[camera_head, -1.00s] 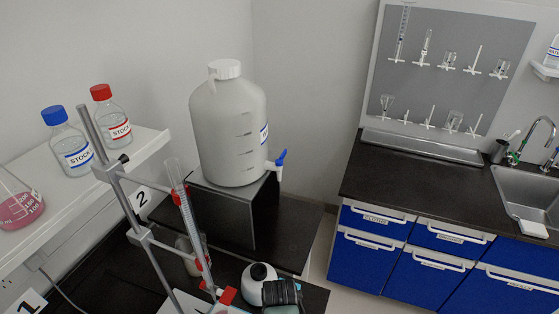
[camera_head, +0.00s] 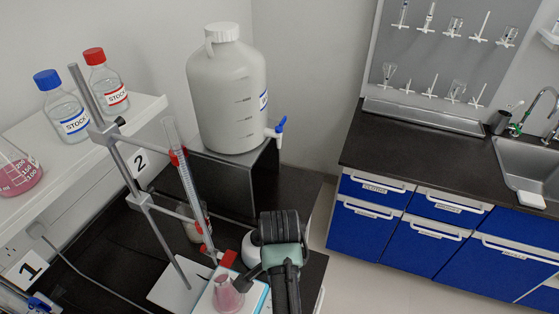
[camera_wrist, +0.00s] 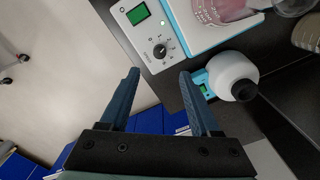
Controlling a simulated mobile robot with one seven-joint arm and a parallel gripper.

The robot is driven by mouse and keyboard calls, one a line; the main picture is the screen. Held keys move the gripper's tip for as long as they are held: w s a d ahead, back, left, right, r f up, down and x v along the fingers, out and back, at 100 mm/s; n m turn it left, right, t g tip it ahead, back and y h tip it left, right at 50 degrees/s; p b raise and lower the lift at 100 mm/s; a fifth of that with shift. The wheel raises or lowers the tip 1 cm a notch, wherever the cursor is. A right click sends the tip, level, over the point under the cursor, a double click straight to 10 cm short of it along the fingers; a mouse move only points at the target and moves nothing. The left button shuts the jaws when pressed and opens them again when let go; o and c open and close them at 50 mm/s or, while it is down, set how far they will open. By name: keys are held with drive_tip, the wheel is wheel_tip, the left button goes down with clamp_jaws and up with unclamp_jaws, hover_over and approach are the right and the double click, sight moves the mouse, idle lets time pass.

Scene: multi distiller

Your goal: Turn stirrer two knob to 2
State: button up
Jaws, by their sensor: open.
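The white stirrer (camera_head: 262,298) with a blue edge stands near the number 2 sign (camera_head: 139,163), with a flask of pink liquid (camera_head: 228,294) on it. In the wrist view the stirrer front (camera_wrist: 185,38) shows a green screen (camera_wrist: 137,14), a small lit light and a dark round knob (camera_wrist: 160,51) with marks around it. My gripper (camera_wrist: 159,77) is open and empty, its two fingertips on either side of the knob's line and a little short of it in the picture. The knob is not visible in the head view, where my arm (camera_head: 280,240) covers part of the stirrer.
A clamp stand with a burette (camera_head: 183,175) rises left of the stirrer. A white round bottle-like item (camera_wrist: 232,72) lies close to my right finger in the wrist view. A large white carboy (camera_head: 228,95) stands on a black riser behind. Open floor lies right of the bench.

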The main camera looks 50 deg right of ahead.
drive_tip(key=shift+r, duration=1.4)
